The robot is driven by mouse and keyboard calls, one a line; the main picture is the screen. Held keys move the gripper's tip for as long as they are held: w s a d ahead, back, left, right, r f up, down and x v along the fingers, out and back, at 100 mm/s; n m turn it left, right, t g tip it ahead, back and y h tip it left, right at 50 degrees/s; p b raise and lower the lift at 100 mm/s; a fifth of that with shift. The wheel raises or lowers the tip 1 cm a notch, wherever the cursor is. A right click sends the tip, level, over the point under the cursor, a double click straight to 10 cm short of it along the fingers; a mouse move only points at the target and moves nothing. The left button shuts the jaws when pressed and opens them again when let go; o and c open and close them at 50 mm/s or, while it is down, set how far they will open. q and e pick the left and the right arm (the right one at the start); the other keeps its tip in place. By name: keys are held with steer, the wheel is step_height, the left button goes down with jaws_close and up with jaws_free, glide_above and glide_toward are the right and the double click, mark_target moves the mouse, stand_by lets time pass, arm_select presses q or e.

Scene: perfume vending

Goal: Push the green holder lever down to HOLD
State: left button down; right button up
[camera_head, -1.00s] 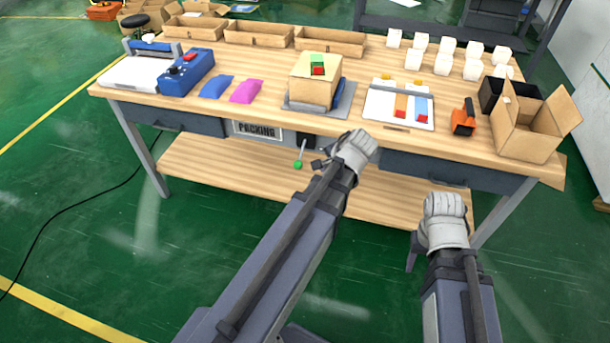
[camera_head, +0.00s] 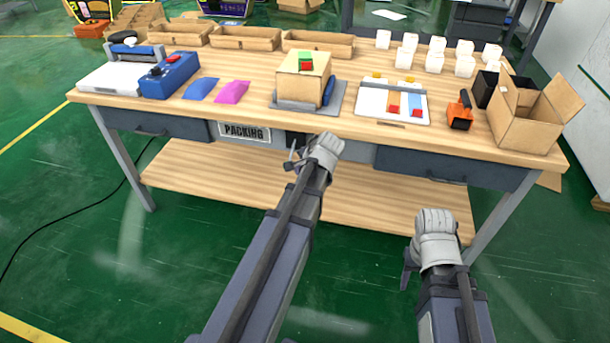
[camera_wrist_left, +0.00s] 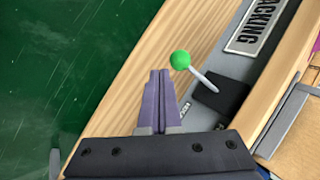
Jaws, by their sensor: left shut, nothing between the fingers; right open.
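The green lever knob (camera_wrist_left: 180,60) shows in the left wrist view on a pale rod that sticks out from a black mount (camera_wrist_left: 222,95) on the table's front panel. My left gripper (camera_wrist_left: 160,74) is shut and empty, its fingertips close beside the knob; I cannot tell whether they touch. In the head view my left gripper (camera_head: 292,160) is in front of the panel under the table edge, and the knob cannot be made out there. Small lettering (camera_wrist_left: 185,108) by the mount is unreadable. My right gripper (camera_head: 406,268) is open and empty, low in front of the table.
The PACKING sign (camera_head: 244,131) is left of the lever mount. The wooden lower shelf (camera_head: 210,180) lies below. On the tabletop above are a cardboard box (camera_head: 301,88) on a grey plate, a white tray (camera_head: 372,103) and an open carton (camera_head: 530,120). The floor in front is clear.

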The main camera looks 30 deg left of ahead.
mark_target(291, 154)
arm_select(q)
steer(key=shift+w+a+f+b, duration=0.15)
steer(key=shift+w+a+f, duration=0.15)
steer(key=shift+a, duration=0.35)
steer(key=shift+w+a+f+b, duration=0.15)
steer(key=shift+w+a, duration=0.25)
steer(key=shift+a, duration=0.2)
step_height(291, 154, down, 2)
steer(key=shift+w+f+b, duration=0.1)
steer(key=shift+b, duration=1)
steer(key=shift+r, duration=0.2)
steer(key=shift+r+p, duration=0.65)
steer(key=shift+p, duration=0.15)
